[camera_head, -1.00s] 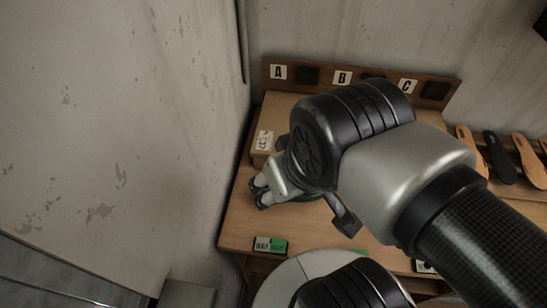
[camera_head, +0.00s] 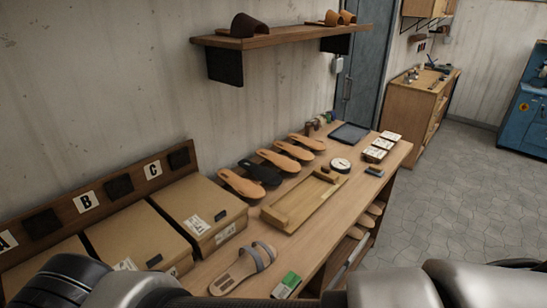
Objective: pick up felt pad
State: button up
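I cannot make out the felt pad for certain. A small dark block (camera_head: 375,171) lies near the bench's front edge, beside the white cards, too small to identify. My gripper is not in view. Only grey and black parts of my own arm show along the bottom, hiding the near part of the bench.
The wooden bench (camera_head: 325,237) runs away along the wall. It holds cardboard boxes (camera_head: 200,205), a grey-strapped sandal (camera_head: 243,268), a green-and-white card (camera_head: 287,285), several soles (camera_head: 295,150), a wooden tray (camera_head: 290,222), a round gauge (camera_head: 340,165) and a dark tablet (camera_head: 349,133). A shelf (camera_head: 285,33) hangs above.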

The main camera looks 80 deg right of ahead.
aim_at(376, 170)
jog(key=z, duration=0.9)
jog(key=l+z, duration=0.1)
jog(key=z, duration=1.25)
jog(key=l+z, duration=0.1)
jog(key=z, duration=1.25)
jog(key=u, duration=1)
jog(key=i+l+u, duration=0.1)
jog(key=l, duration=0.25)
jog(key=i+l+u, duration=0.1)
jog(key=i+l, duration=0.15)
jog(key=l, duration=0.15)
jog(key=i+l+u, duration=0.1)
jog(key=l, duration=0.3)
jog(key=i+l+u, duration=0.1)
jog(key=i+l, duration=0.15)
jog(key=l, duration=0.2)
jog(key=i+l+u, duration=0.1)
jog(key=l, duration=0.3)
jog(key=i+l+u, duration=0.1)
jog(key=l, duration=0.35)
jog(key=i+l+u, duration=0.15)
jog(key=l, duration=0.3)
jog(key=i+l+u, duration=0.1)
jog(key=l, duration=0.35)
